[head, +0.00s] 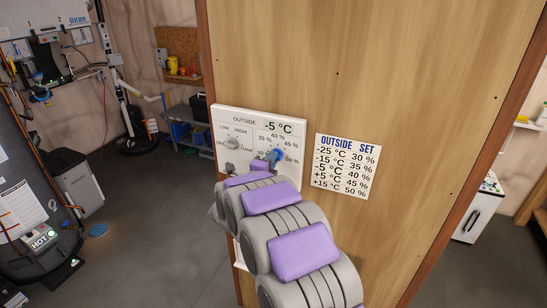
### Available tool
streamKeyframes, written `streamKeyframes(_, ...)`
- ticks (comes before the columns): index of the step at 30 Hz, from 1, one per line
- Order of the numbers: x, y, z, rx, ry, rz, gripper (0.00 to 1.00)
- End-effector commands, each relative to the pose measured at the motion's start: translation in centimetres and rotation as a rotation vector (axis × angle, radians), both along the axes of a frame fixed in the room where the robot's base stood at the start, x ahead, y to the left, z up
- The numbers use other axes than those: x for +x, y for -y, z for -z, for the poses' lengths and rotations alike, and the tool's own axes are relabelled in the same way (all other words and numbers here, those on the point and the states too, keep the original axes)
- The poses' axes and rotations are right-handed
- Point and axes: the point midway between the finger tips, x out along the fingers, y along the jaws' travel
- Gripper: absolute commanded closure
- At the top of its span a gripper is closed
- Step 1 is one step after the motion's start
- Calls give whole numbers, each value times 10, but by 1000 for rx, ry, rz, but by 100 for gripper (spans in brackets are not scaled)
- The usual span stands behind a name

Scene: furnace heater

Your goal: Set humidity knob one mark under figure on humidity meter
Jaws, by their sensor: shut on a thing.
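The white control panel (225,115) is on the wooden wall, with "OUTSIDE" and a reading of -5 °C at its top. The humidity knob (276,154) is at its right, ringed by percent marks; 35, 40, 45 and 50 % can be read. My gripper (270,160) reaches up from below and is shut on this knob. Blue shows at the grip. The jaws and arm hide much of the knob, so I cannot tell where it points. The chart (342,166), right of the panel, pairs -5 °C with 40 %.
A second knob (232,143) with OFF, LOW and HIGH marks is on the panel's left half. A dark grey tank (30,190) stands at the far left and a white appliance (478,212) at the right. The floor (150,255) left of the wooden wall is mostly clear.

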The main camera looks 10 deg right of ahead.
Motion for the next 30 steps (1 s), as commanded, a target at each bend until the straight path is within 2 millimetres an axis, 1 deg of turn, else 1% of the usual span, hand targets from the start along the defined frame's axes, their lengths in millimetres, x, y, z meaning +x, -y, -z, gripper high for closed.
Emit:
streamKeyframes(1,-1,2,3,5,-2,5,100)
streamKeyframes(6,-1,3,5,30,14,6,100)
streamKeyframes(30,-1,4,8,161,102,7,100)
